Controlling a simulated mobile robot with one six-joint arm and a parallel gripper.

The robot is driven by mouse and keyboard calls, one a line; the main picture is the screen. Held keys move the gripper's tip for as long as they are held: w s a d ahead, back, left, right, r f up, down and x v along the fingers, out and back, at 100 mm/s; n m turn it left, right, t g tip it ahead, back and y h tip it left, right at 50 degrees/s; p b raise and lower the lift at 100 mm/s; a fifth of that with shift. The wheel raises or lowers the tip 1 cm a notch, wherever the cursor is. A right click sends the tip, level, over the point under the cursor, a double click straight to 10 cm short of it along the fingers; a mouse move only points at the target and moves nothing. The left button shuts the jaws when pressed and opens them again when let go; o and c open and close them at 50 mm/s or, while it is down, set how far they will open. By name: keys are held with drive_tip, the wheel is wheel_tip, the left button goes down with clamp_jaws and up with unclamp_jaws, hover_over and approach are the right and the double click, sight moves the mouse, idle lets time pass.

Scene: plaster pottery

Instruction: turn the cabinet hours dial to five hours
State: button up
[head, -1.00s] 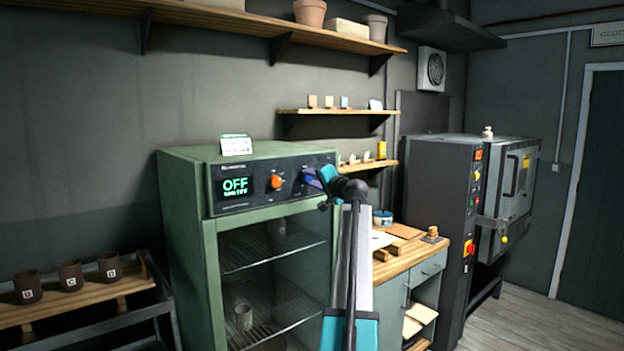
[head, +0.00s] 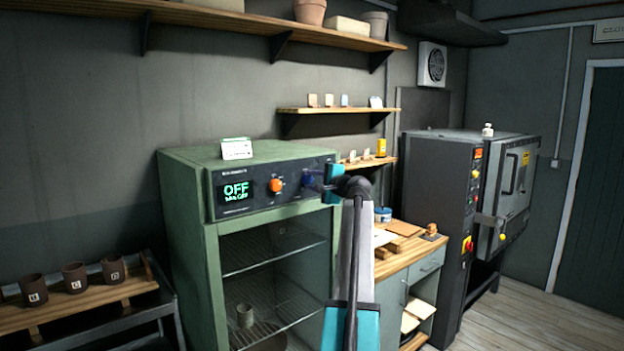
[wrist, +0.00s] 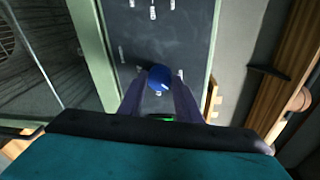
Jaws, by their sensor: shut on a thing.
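The green cabinet (head: 190,240) has a dark control panel with a lit display (head: 236,191) reading OFF above a small line I cannot read. An orange knob (head: 275,185) sits in the middle of the panel. The blue dial (wrist: 159,77) is to its right, and it shows between my fingertips in the wrist view, with pale marks around it and a white pointer mark on its face. My gripper (wrist: 159,90) is shut on the blue dial. In the head view my gripper (head: 312,181) reaches the panel's right end and partly hides the dial.
A white card (head: 236,149) stands on the cabinet top. A bench (head: 405,262) with boards and a blue tub adjoins on the right, then a kiln (head: 505,185). A rack with dark cups (head: 75,277) stands at left. Wall shelves hang above.

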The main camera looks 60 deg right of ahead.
idle(0.3)
drive_tip(key=o, duration=1)
drive_tip(key=shift+o, duration=0.2)
drive_tip(key=shift+s, duration=0.1)
drive_tip(key=b+v, duration=0.4)
drive_tip(key=v, duration=0.9)
drive_tip(key=shift+s+a, duration=0.2)
drive_tip(key=shift+s, duration=0.1)
